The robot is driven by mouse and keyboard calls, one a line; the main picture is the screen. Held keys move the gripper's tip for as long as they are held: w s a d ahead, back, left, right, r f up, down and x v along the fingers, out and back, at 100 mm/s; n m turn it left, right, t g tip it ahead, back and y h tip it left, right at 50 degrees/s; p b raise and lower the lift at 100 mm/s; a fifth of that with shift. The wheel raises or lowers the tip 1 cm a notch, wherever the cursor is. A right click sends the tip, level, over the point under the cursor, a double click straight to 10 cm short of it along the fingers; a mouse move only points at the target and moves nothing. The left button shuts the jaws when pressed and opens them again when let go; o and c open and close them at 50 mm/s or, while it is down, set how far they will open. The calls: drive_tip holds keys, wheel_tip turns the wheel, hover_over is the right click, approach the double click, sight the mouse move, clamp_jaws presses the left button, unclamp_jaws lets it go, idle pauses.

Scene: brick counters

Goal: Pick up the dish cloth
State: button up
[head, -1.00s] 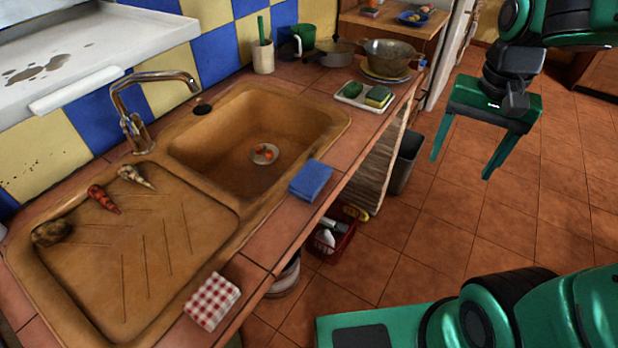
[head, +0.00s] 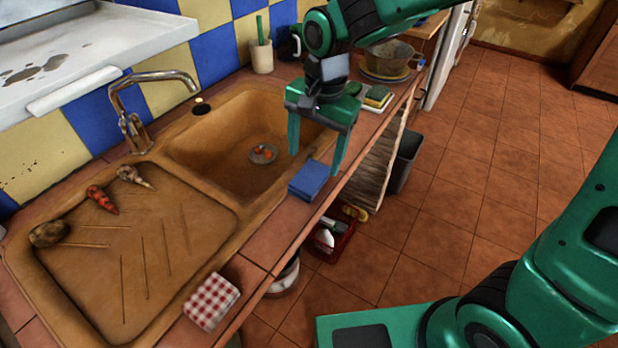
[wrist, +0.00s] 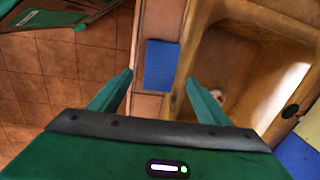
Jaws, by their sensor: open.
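A folded red-and-white checked cloth (head: 211,301) lies farther along the same edge, nearer the camera. Which one is the dish cloth the pictures do not say. My gripper (head: 315,162) is open and empty, pointing down above the blue cloth, with its fingers on either side of it in the wrist view. It appears apart from the cloth.
The sink basin (head: 215,150) holds a small drain with orange bits. A faucet (head: 135,110) stands behind it. A tray with sponges (head: 376,97) and a pot (head: 388,55) stand farther along the counter. A red basket (head: 333,240) sits below the edge. Open floor is at the right.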

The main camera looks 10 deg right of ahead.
sight(310, 175)
drive_tip(key=shift+a+f, duration=0.2)
drive_tip(key=shift+f, duration=1.15)
drive_tip(key=shift+a+f, duration=0.15)
drive_tip(key=shift+f, duration=1.2)
drive_tip(key=c, duration=1.1)
drive_tip(key=shift+c, duration=0.2)
drive_tip(key=shift+r, duration=0.1)
drive_tip(key=shift+w+r, duration=0.1)
drive_tip(key=shift+r, duration=0.3)
drive_tip(key=r, duration=0.3)
drive_tip(key=shift+s+a+r, duration=0.3)
drive_tip(key=shift+a+r, duration=0.05)
drive_tip(key=shift+r, duration=0.05)
drive_tip(key=s+a+r, duration=0.6)
drive_tip(key=s+a, duration=0.1)
drive_tip(key=a, duration=0.1)
drive_tip(key=shift+r, duration=0.15)
